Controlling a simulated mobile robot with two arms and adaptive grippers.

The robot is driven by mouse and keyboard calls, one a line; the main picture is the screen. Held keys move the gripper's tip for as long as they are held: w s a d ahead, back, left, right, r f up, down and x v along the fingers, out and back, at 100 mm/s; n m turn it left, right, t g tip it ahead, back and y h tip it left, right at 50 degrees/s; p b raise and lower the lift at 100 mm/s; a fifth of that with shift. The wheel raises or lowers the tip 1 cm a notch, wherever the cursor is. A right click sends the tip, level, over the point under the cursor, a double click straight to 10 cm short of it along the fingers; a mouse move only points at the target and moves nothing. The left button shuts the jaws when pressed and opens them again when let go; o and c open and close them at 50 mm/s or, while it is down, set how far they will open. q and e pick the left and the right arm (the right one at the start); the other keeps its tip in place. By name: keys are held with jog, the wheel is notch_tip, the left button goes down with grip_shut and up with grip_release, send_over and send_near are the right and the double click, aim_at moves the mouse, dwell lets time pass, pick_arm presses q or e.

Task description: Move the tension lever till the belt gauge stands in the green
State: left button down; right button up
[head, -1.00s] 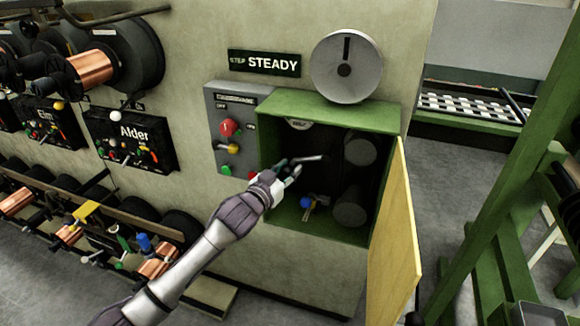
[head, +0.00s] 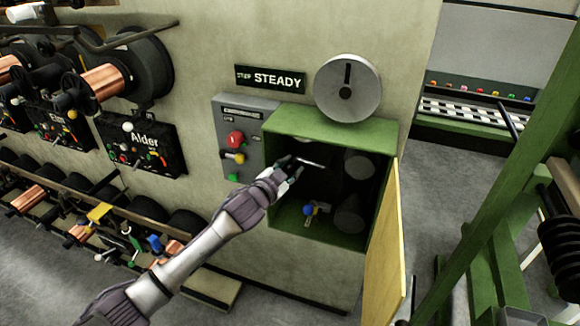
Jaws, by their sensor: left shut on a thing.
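The green cabinet (head: 330,126) on the machine wall stands open. My left gripper (head: 291,168) reaches into its opening and is shut at the near end of a thin silvery bar (head: 313,164). The bar looks like the tension lever, though its pivot is hidden. It tilts slightly down to the right. A blue knob (head: 308,210) on a small brass-coloured fitting sits lower in the cabinet, apart from the gripper. The belt gauge's face is not readable now; the cabinet's top edge seems to cover it. My right gripper is not in view.
The yellow door (head: 386,250) hangs open at the right of the cabinet. Two dark rollers (head: 360,164) sit inside. A grey switch box (head: 236,130) with coloured knobs is close on the left. A large grey disc (head: 347,88) stands above the cabinet.

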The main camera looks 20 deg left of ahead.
pick_arm(q)
jog(key=c, duration=0.8)
grip_release()
jog(key=v, duration=1.2)
